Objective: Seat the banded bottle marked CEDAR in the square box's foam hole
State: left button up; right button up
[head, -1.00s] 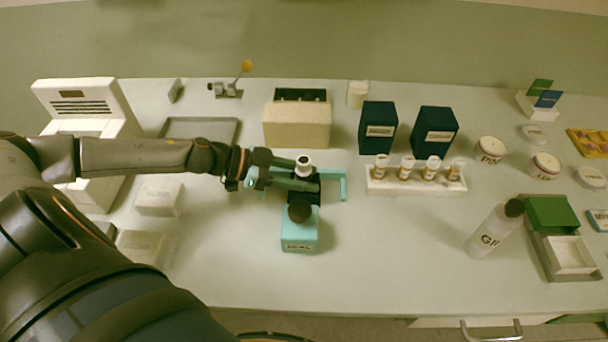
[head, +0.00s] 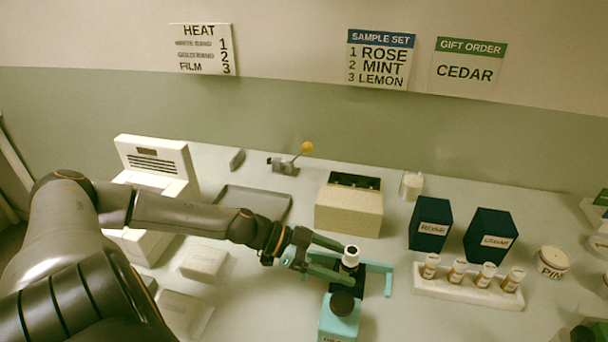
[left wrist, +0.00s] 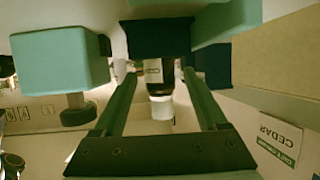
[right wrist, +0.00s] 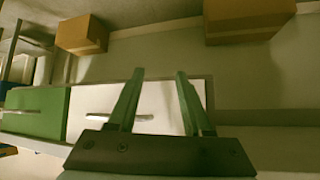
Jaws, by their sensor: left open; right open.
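A bottle with a white cap (head: 351,250) stands in a teal stand (head: 340,322) in the head view. My left gripper (head: 343,263) is open, with its green fingers on either side of the bottle. In the left wrist view, the white cap (left wrist: 161,107) and a banded dark body show between the fingertips; I cannot read the bottle's marking. A navy box (head: 491,236) labelled CEDAR stands to the right, beside another navy box (head: 430,224). I cannot make out a foam hole. My right gripper (right wrist: 160,75) is open and empty in the right wrist view.
A white rack (head: 468,290) of several small bottles stands right of the stand. A beige box (head: 348,211) is behind it. A grey tray (head: 253,204) and pale boxes (head: 205,262) lie to the left. The wall sign GIFT ORDER (head: 466,66) reads CEDAR.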

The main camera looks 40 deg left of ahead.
pick_arm(q)
jog(key=shift+p+v, duration=0.5)
jog(key=shift+v, duration=0.45)
jog(key=p+v, duration=0.5)
jog(key=v, duration=0.1)
jog(key=shift+s, duration=0.15)
jog(key=shift+s+a+r, duration=0.2)
jog(key=shift+s+a, duration=0.2)
jog(key=shift+s+a+r, duration=0.1)
jog(key=shift+a+r, duration=0.1)
jog(key=shift+a, duration=0.15)
